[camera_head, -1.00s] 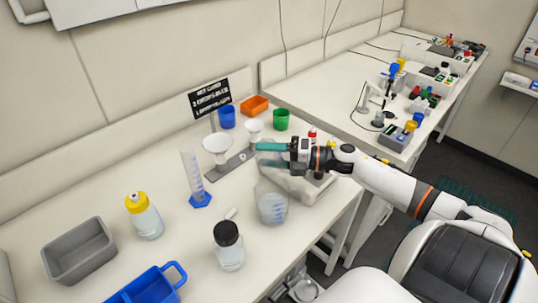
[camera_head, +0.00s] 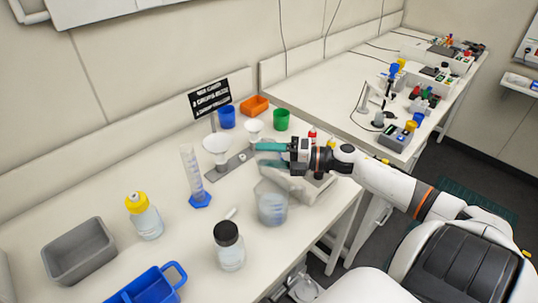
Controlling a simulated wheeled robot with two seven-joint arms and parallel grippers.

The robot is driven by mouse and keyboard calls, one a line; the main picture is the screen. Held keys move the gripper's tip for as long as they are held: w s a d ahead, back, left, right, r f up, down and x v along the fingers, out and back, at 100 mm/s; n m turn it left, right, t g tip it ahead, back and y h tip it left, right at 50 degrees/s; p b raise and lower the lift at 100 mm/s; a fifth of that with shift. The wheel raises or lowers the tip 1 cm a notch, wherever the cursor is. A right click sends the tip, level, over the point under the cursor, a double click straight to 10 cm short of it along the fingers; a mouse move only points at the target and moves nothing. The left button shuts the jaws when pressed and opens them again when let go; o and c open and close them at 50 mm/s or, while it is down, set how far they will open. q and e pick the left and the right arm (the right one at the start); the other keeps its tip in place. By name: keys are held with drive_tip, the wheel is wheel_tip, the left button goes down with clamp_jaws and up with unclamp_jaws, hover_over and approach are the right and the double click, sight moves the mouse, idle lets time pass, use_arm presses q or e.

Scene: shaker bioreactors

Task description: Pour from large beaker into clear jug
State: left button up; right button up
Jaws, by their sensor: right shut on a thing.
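My right gripper (camera_head: 270,149) reaches in from the right with teal fingers, shut on a see-through vessel that I take to be the large beaker (camera_head: 281,174). Its outline is faint and its tilt is hard to read. Below it a clear vessel with a cloudy, greyish look, apparently the clear jug (camera_head: 271,209), stands near the table's front edge. The two overlap in the picture, so I cannot tell whether they touch or whether liquid is flowing. My left gripper is out of view.
A black-capped bottle (camera_head: 229,247), yellow-capped bottle (camera_head: 145,219) and blue-footed cylinder (camera_head: 193,178) stand to the left. A grey bin (camera_head: 80,252) and blue tray (camera_head: 150,286) sit at the front left. White funnels (camera_head: 216,145) and coloured cups stand behind.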

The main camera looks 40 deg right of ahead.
drive_tip(key=shift+w+d+r+m+p, duration=0.15)
drive_tip(key=shift+r+m+p, duration=0.25)
drive_tip(key=shift+p, duration=0.65)
drive_tip(key=shift+w+r+m+g+p, duration=0.2)
drive_tip(key=shift+r+m+g+p, duration=0.25)
drive_tip(key=shift+p, duration=0.55)
drive_tip(key=shift+w+d+f+m+g+h+p, duration=0.1)
drive_tip(key=shift+w+f+m+g+h+p, duration=0.15)
drive_tip(key=shift+m+p, duration=0.3)
drive_tip(key=shift+w+d+f+m+g+h+p, duration=0.15)
drive_tip(key=shift+m+g+p, duration=0.15)
drive_tip(key=shift+m+p, duration=0.2)
drive_tip(key=shift+f+m, duration=0.15)
drive_tip(key=shift+m, duration=0.25)
